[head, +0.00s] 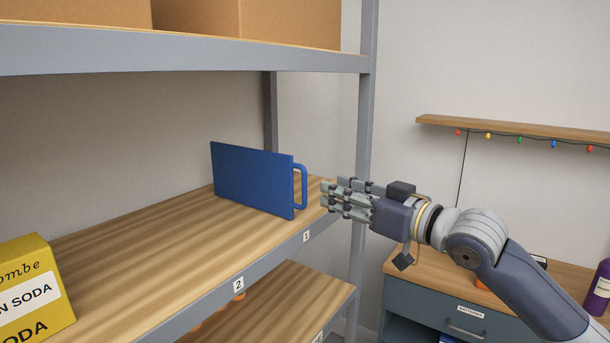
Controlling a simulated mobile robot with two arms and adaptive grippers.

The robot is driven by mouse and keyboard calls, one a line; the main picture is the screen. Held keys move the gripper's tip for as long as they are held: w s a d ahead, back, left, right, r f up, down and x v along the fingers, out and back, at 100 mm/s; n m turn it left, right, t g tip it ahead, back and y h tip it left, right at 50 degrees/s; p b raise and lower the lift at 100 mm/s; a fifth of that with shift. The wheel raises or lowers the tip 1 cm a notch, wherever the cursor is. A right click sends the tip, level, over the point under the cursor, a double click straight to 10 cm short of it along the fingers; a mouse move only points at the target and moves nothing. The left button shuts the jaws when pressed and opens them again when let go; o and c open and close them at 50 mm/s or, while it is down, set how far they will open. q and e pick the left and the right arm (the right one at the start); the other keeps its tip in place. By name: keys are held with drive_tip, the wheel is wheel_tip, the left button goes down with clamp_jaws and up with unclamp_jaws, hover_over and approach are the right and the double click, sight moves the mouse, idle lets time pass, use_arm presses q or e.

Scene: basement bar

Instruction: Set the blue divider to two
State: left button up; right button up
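The blue divider (252,178) stands upright on the wooden middle shelf (165,245), with its handle (301,186) on the right edge facing the shelf front. It stands nearly level with the label 1 (306,237) on the shelf's front edge. The label 2 (238,284) is further left and nearer to me. My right gripper (324,197) is just right of the handle, fingers pointing left towards it, with a small gap in the picture. No object shows in its fingers, but their spacing is unclear. My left gripper is not in view.
A yellow soda box (32,290) stands on the shelf at the left. The grey shelf post (366,110) rises behind my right gripper. Cardboard boxes (245,22) sit on the shelf above. A drawer cabinet (425,300) stands at the right. The shelf between divider and box is clear.

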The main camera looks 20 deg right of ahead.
sight(305, 181)
drive_tip(key=p+x, duration=0.3)
drive_tip(key=x, duration=0.6)
drive_tip(key=shift+r+p, duration=0.15)
drive_tip(key=shift+p, duration=0.2)
drive_tip(key=shift+w+a, duration=0.2)
drive_tip(key=shift+w, duration=0.2)
clamp_jaws()
